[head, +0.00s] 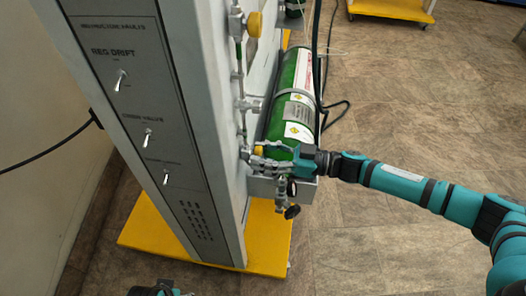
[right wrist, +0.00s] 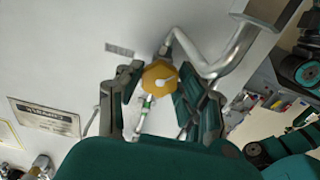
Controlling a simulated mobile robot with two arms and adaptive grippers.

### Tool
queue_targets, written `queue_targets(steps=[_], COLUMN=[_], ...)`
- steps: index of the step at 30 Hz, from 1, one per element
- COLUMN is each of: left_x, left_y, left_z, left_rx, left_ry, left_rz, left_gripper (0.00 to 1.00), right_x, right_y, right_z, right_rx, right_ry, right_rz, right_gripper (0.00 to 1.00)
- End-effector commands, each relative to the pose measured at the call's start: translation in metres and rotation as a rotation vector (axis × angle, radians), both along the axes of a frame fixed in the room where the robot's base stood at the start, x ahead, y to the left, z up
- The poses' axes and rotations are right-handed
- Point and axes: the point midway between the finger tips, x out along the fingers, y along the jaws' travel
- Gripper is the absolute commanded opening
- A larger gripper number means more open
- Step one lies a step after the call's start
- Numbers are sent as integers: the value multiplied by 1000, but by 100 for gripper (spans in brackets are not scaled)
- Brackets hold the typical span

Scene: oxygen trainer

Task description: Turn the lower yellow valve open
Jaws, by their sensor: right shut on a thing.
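The lower yellow valve (head: 258,150) is a small knob on the side of the grey panel, partly hidden by my right gripper (head: 276,153). The upper yellow valve (head: 254,24) sits higher on the same panel, apart from the gripper. A small teal and black part of mine shows at the bottom edge of the head view; its fingers cannot be made out.
A green and white gas cylinder (head: 294,100) stands right behind my right gripper. Metal pipes (right wrist: 230,50) run close to the valve. The grey panel with toggle switches (head: 148,138) stands on a yellow base (head: 270,245).

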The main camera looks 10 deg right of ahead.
Motion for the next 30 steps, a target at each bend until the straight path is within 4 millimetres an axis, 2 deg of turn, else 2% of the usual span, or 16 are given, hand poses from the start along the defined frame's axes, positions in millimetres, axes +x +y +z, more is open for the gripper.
queue_targets(steps=[6, 16, 17, 21, 30], left_x=[-3, -3, -3, -3, -2], left_y=[0, -1, -1, -1, -1], left_z=[-24, -27, -27, -27, -27], left_rx=[-1, -1, -1, -1, -1], left_ry=[11, 12, 12, 12, 10], left_rz=[-1, 0, 0, 0, 1], left_gripper=[60, 60, 60, 60, 60], right_x=[0, 0, 0, 0, 0], right_y=[0, 0, 0, 0, -1], right_z=[1, 0, 0, 0, 0], right_rx=[-59, -68, -68, -68, -68], right_ry=[-181, -207, -207, -206, -206], right_rz=[0, 0, 0, 0, -1], right_gripper=[5, 5, 40, 58, 60])
